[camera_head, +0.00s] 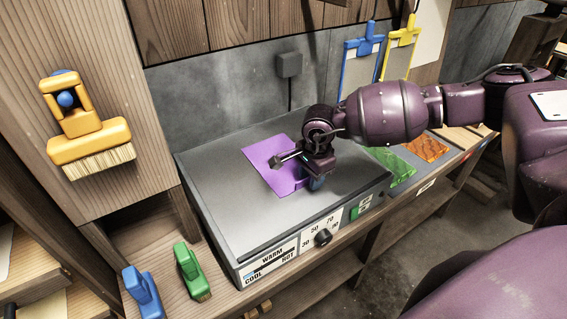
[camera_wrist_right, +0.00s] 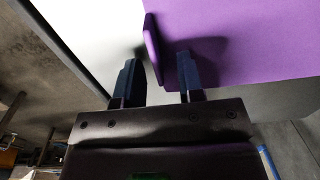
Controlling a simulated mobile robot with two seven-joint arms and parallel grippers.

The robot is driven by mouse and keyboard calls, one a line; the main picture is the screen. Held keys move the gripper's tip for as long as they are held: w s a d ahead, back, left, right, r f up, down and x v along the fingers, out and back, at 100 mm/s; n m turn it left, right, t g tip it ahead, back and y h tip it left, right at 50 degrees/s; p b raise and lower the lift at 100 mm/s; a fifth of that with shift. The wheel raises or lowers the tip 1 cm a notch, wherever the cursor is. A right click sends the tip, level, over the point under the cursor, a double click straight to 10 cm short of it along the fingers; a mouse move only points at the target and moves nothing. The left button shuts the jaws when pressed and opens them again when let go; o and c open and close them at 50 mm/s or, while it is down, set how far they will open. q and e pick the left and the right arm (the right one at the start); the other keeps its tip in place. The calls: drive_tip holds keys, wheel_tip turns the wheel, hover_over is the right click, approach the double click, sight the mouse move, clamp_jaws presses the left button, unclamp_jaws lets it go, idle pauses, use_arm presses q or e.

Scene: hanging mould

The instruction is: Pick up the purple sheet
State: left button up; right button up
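The purple sheet (camera_head: 262,153) lies on the grey top of the heating plate (camera_head: 228,205), partly hidden by my right gripper (camera_head: 299,172). In the right wrist view the purple sheet (camera_wrist_right: 245,40) fills the upper right, and a raised purple tab (camera_wrist_right: 152,48) stands at its edge. My right gripper (camera_wrist_right: 158,78) is open there, with its two dark blue fingers apart. The tab stands between the fingertips, with a visible gap to each finger. My left gripper is not in view.
Green (camera_head: 392,165) and orange (camera_head: 426,147) sheets lie right of the plate.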

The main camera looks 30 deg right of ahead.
clamp_jaws()
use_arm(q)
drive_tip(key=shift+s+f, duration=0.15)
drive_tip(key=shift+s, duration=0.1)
use_arm(e)
drive_tip(key=shift+r, duration=0.1)
drive_tip(key=shift+r, duration=0.25)
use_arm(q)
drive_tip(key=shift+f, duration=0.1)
use_arm(e)
wheel_tip(320, 180, up, 20)
drive_tip(key=shift+f, duration=0.25)
